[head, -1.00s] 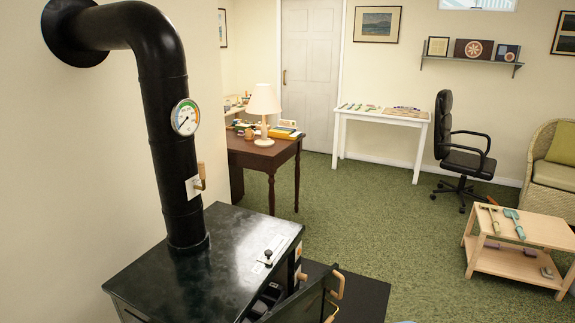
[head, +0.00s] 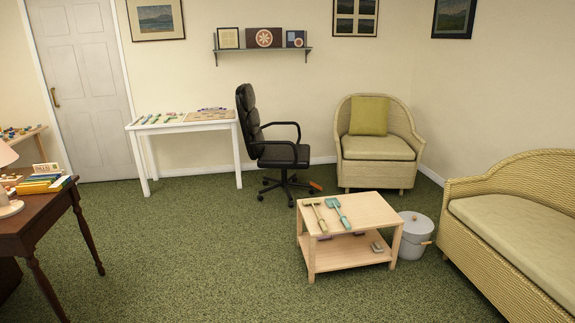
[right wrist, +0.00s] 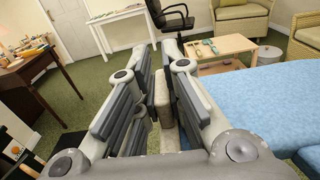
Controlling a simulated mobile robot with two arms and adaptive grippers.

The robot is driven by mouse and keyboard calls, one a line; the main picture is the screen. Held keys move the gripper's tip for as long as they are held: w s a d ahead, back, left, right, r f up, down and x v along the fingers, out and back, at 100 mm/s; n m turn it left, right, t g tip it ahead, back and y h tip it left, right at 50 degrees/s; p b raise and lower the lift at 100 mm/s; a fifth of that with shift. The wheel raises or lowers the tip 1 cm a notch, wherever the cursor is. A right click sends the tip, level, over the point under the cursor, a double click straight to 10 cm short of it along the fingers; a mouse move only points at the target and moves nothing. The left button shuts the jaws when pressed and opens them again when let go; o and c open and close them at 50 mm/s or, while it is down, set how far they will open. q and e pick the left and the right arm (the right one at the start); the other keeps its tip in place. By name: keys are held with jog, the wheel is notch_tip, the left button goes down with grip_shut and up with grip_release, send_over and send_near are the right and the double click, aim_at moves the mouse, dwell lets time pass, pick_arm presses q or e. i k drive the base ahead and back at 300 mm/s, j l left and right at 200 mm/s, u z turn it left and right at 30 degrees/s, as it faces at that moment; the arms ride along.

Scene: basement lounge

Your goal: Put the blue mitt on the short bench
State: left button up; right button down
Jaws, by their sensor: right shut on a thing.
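My right gripper (right wrist: 160,105) shows in the right wrist view, its fingers close together around a narrow beige piece. A little blue shows below that piece, so I take this as the blue mitt (right wrist: 185,141), mostly hidden by the fingers. Broad light-blue padded surfaces (right wrist: 265,100) lie to the right of the gripper; I cannot tell whether they are the short bench. Neither gripper, the mitt nor a clear bench shows in the head view. My left gripper is out of sight.
A low wooden table (head: 350,213) with tools stands mid-room, beside a grey lidded bin (head: 413,237). A wicker sofa (head: 515,215) is at right, a wicker armchair (head: 378,150) and office chair (head: 268,140) behind. A dark desk (head: 40,215) is at left. Green carpet is open between.

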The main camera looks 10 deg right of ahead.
aim_at(371, 207)
jog(key=i+z, duration=0.25)
jog(key=i, duration=1.3)
